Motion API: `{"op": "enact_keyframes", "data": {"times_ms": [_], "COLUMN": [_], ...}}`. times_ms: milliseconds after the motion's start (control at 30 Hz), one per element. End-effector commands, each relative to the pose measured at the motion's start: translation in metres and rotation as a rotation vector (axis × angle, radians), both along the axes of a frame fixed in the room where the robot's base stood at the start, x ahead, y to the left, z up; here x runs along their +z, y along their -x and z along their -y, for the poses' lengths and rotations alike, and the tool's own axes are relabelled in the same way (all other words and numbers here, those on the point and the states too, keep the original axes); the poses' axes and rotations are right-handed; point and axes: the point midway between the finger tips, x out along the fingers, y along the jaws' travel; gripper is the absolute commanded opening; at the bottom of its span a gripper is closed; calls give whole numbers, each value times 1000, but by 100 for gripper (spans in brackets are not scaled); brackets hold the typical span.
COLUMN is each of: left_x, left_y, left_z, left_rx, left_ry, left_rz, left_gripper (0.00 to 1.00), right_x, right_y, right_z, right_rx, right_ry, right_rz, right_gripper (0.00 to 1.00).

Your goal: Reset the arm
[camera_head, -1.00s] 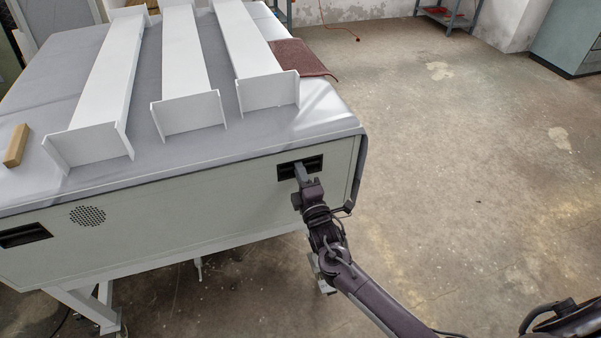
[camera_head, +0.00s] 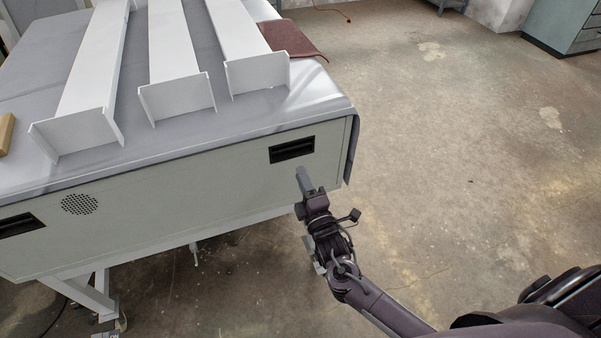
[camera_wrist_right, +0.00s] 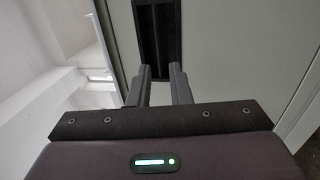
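My right gripper (camera_head: 303,178) is just in front of the plate processor's front panel (camera_head: 180,205), below and clear of the right black recessed handle (camera_head: 292,149). In the right wrist view its two fingers (camera_wrist_right: 160,78) stand apart with nothing between them, and the dark handle slot (camera_wrist_right: 158,40) lies beyond their tips. My right arm comes in from the lower right. My left gripper does not show in either view.
Three white channel-shaped parts (camera_head: 92,75) lie on the grey-covered top (camera_head: 200,130). A brown cloth (camera_head: 292,38) lies at the right edge. A second black handle (camera_head: 18,226) is at the left. The floor to the right (camera_head: 450,150) is clear.

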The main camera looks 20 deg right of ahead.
Motion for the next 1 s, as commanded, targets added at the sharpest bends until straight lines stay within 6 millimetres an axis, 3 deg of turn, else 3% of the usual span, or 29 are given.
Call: {"op": "enact_keyframes", "data": {"times_ms": [233,300,367,467,533,700,767,900,1000], "left_x": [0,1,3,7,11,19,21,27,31], "left_y": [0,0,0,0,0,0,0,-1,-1], "left_z": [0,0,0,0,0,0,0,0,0], "left_rx": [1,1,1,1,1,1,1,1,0], "left_ry": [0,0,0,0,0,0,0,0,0], "left_rz": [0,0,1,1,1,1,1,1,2], "left_gripper": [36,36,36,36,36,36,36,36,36], "right_x": [-2,-12,-31,-85,-133,-244,-278,-345,-382], "right_y": [0,1,4,17,35,103,134,218,285], "right_z": [0,2,4,12,19,37,43,52,56], "right_rx": [1,3,6,1,-17,-124,-182,-353,-504], "right_ry": [-3,-20,-54,-154,-253,-508,-596,-795,-923], "right_rz": [-5,-34,-87,-235,-368,-690,-794,-1018,-1157], "right_gripper": [18,18,18,18,18,18,18,18,18]}}
